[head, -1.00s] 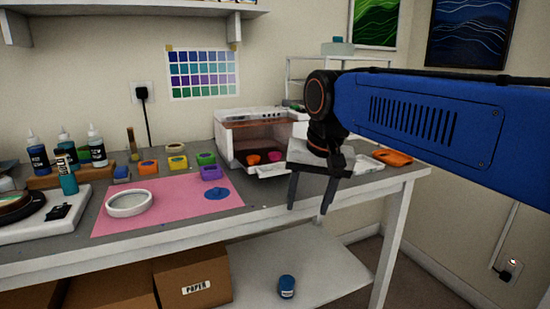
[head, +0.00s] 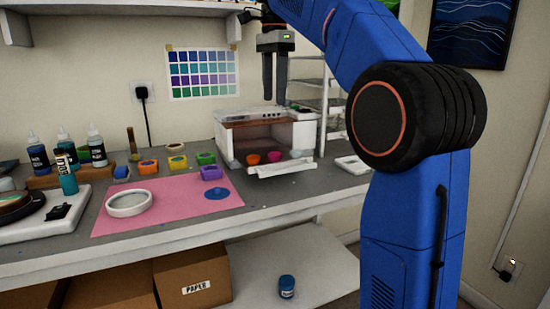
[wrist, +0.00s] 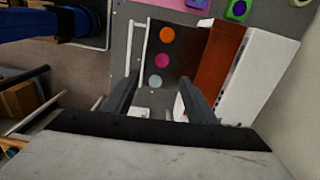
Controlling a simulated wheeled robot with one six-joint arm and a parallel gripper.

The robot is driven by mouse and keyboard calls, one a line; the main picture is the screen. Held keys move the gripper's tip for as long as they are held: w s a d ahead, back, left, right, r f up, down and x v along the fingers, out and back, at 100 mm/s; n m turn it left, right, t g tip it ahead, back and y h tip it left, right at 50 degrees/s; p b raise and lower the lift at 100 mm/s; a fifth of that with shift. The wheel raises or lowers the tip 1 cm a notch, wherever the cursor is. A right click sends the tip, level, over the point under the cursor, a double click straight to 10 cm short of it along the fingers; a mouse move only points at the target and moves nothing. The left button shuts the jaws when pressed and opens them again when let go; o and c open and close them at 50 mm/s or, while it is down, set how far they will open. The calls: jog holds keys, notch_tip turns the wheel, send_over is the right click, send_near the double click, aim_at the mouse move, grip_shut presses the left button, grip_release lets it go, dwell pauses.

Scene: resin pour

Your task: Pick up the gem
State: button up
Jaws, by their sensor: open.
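I cannot tell for certain which item is the gem. Three small round pieces lie in a row in the open-fronted white oven-like box (head: 305,130): an orange one (wrist: 166,35), a magenta one (wrist: 162,61) and a pale teal one (wrist: 155,81). In the head view the orange (head: 252,159) and magenta (head: 274,156) pieces show inside the opening. My gripper (head: 274,100) is open and empty, pointing down above the box. In the wrist view its fingertips (wrist: 159,78) frame the pale teal piece from above, clearly apart from it.
A white flap or tray (head: 285,168) juts from the box front. A pink mat (head: 165,215) with a white round dish (head: 129,203) and a blue blob (head: 217,193) lies left. Coloured moulds and bottles stand behind. A white shelf rack (head: 325,95) stands right of the box.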

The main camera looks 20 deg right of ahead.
aim_at(273, 154)
jog(key=shift+m, duration=0.3)
jog(key=f, duration=1.1)
jog(key=w+f, duration=0.1)
jog(key=f, duration=0.4)
jog(key=shift+f, duration=0.4)
jog(key=c, duration=1.1)
